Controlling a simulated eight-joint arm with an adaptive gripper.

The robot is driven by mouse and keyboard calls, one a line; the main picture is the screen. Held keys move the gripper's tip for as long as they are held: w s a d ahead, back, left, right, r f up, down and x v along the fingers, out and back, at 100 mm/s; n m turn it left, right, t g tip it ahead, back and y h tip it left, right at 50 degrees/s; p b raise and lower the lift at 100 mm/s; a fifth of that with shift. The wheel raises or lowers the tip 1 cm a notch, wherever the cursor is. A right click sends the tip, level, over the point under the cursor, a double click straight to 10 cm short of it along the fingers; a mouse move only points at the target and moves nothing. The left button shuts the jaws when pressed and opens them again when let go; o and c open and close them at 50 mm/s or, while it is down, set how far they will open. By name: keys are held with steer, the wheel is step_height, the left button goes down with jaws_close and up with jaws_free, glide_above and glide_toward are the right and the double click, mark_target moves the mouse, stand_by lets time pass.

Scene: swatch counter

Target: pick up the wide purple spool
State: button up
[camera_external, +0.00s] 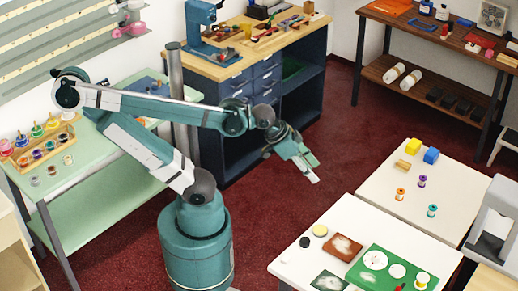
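A small purple spool (422,181) stands upright on the white table at the right. An orange spool (400,194) stands to its left and a teal spool (432,210) stands below it in the picture. My gripper (313,179) hangs in the air over the red floor, left of the white tables and well away from the spools. Its fingers are small and seen at an angle, so I cannot tell how far apart they are. I see nothing clearly held in it.
A nearer table carries a green board (372,257) and several small items. A grey-white machine (490,222) stands at the right edge.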

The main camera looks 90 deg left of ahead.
stand_by(0.7)
steer(key=w+a+r+m+g+p, duration=0.1)
steer(key=w+r+m, duration=0.15)
steer(key=w, duration=0.45)
steer(key=w+a+r+m+g+p, duration=0.1)
steer(key=w+r, duration=0.3)
steer(key=w, duration=0.2)
steer(key=m+g+h+p, duration=0.4)
steer(key=m+p, duration=0.1)
steer(key=m, duration=0.7)
glide_above(423, 177)
steer(key=s+a, duration=0.1)
steer(key=a, duration=0.1)
step_height(423, 177, down, 20)
steer(key=shift+w+a+f, duration=0.25)
steer(key=shift+a+f, duration=0.15)
steer(key=shift+f, duration=0.3)
steer(key=shift+x, duration=1.25)
